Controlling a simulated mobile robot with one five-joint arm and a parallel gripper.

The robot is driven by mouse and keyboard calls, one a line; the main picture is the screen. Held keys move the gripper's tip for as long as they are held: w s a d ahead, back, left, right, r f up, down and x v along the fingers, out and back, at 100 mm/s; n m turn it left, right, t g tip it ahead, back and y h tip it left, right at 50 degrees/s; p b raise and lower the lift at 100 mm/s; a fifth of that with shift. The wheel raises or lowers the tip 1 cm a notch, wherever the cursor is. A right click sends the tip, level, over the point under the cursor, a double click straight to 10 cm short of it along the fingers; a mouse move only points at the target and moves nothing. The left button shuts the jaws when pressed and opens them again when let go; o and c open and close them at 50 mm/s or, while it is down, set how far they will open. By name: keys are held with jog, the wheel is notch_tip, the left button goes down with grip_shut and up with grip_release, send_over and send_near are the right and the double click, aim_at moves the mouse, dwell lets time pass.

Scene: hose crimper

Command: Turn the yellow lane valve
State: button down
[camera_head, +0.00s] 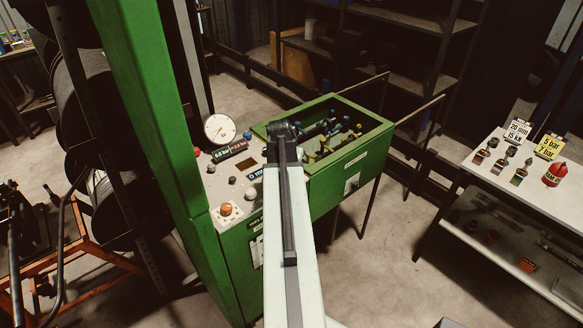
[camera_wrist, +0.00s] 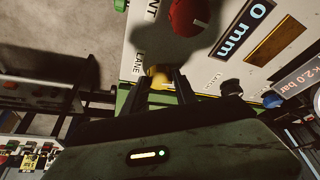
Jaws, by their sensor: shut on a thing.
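The yellow lane valve (camera_wrist: 158,74) shows in the wrist view as a small yellow knob below the LANE label on the pale panel. The two dark fingers of my gripper (camera_wrist: 163,80) stand on either side of it, and the gripper is shut on it. The lower part of the valve is hidden by the fingers and the wrist. In the head view my gripper (camera_head: 283,129) is over the rear right edge of the green machine's panel (camera_head: 226,180), and my arm hides the valve.
A red knob (camera_wrist: 190,16) lies close above the valve in the wrist view, and a black knob (camera_wrist: 231,88) to its right. A pressure gauge (camera_head: 220,128) stands left of my arm. An open green bin (camera_head: 342,162) with several fittings is at right. A white table (camera_head: 535,190) stands apart.

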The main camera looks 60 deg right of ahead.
jog(key=shift+d+m+g, duration=0.1)
jog(key=shift+m+g, duration=0.2)
jog(key=shift+m, duration=0.5)
jog(key=c, duration=1)
grip_release()
jog(key=shift+s, duration=0.1)
jog(key=p+v, duration=0.7)
jog(key=shift+a+r, duration=0.25)
jog(key=shift+r, duration=0.1)
